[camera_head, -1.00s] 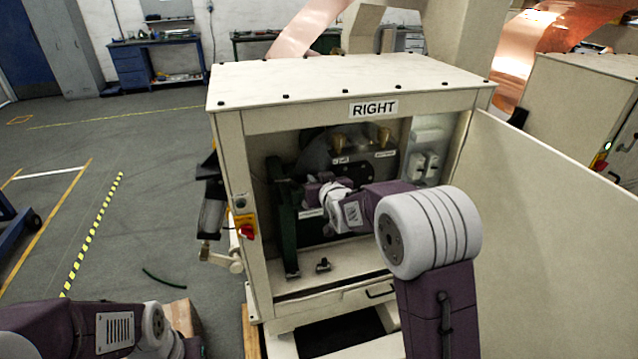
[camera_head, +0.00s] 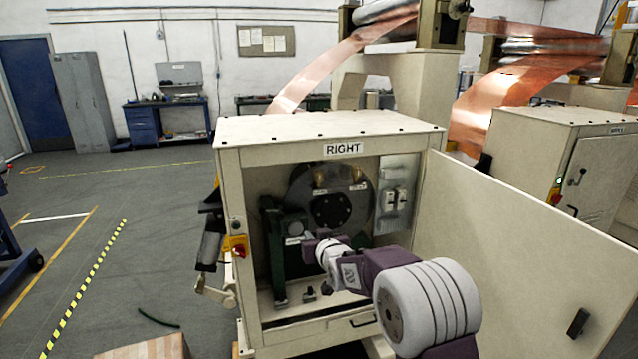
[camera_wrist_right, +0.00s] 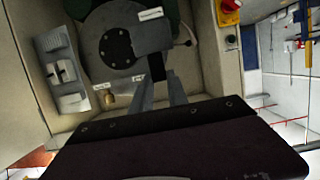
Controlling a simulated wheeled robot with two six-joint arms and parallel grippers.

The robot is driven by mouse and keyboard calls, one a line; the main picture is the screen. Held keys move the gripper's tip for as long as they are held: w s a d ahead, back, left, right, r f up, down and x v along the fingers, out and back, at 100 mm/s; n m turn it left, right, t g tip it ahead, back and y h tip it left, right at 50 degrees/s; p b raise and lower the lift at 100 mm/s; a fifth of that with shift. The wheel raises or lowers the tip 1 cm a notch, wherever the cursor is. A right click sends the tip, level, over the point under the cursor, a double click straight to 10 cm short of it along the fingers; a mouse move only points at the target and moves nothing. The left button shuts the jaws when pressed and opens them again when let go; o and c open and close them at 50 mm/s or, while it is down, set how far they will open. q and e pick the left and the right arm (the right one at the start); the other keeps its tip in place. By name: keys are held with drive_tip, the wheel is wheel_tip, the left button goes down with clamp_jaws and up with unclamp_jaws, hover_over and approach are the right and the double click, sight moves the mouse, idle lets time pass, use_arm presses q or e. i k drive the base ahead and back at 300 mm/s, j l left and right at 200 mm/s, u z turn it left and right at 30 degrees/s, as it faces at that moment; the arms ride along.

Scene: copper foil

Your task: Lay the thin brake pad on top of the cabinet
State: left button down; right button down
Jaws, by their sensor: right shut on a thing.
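The cabinet (camera_head: 290,127), cream with a RIGHT sign, stands in the middle of the head view; its flat top is bare apart from bolt heads along the edges. Its front is open. My right gripper (camera_head: 308,244) is inside the opening, in front of the dark brake parts and below the round disc. In the right wrist view its two grey fingers (camera_wrist_right: 166,84) are closed around a small dark piece, taken as the thin brake pad (camera_wrist_right: 157,67); its outline is hard to separate from the dark labelled block behind. My left gripper is not in view.
The open cabinet door (camera_head: 520,245) stands out to the right. A red and yellow switch (camera_head: 237,246) sits on the left front post. A small dark part (camera_head: 310,294) lies on the cabinet floor. The space above the cabinet top is clear up to the copper foil behind.

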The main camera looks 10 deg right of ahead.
sight(332, 128)
drive_tip(key=l+u, duration=0.25)
drive_tip(key=l, duration=0.65)
drive_tip(key=l+u, duration=0.3)
drive_tip(key=l, duration=0.6)
